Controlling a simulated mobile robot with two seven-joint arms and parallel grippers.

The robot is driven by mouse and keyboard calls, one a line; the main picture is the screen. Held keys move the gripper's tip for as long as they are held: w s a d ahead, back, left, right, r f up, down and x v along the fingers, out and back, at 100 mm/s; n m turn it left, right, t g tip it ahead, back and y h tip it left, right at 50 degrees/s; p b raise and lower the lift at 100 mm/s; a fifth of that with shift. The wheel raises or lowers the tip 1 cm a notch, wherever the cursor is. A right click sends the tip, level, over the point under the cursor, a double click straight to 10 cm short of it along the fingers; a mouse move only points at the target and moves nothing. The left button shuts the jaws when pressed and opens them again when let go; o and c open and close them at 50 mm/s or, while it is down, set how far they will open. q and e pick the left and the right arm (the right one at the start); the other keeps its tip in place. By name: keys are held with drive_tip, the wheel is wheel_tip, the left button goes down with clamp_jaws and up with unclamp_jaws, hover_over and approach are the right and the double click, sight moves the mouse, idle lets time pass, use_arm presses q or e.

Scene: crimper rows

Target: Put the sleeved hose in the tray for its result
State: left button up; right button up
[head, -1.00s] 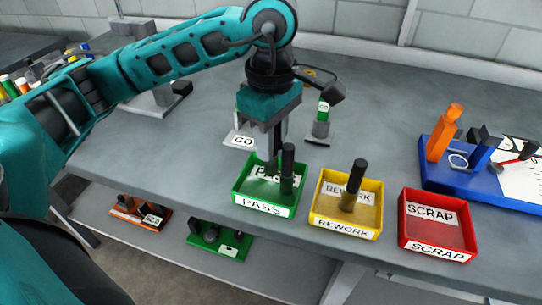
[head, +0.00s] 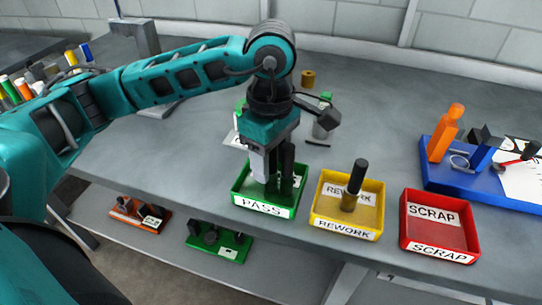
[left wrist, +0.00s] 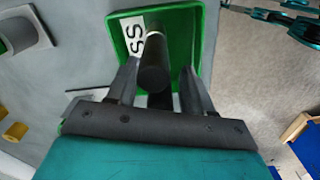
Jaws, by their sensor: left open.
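A black hose (head: 288,160) stands upright in the green PASS tray (head: 241,191). The hose (left wrist: 154,62) also shows in the left wrist view, end toward the camera, inside the green tray (left wrist: 194,22). My left gripper (head: 270,190) is open and low in that tray, close beside the hose. In the left wrist view its fingers (left wrist: 160,98) lie to either side of the hose's near end. A darker piece shows between them; I cannot tell whether it is a second hose. Another black hose with a brass-coloured sleeve (head: 348,201) stands in the yellow REWORK tray (head: 375,213). My right gripper is out of view.
The red SCRAP tray (head: 437,234) is empty at the right. A blue board (head: 470,184) with an orange piece stands farther right. Behind the trays are a brass cylinder (head: 307,79) and a grey gauge (head: 321,128). The bench behind the yellow and red trays is mostly clear.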

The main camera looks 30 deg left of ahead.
use_arm(q)
drive_tip(key=shift+r+p, duration=0.25)
drive_tip(key=shift+p, duration=0.05)
wheel_tip(320, 180, up, 12)
drive_tip(key=shift+f+p, duration=0.1)
drive_tip(key=shift+p, duration=0.45)
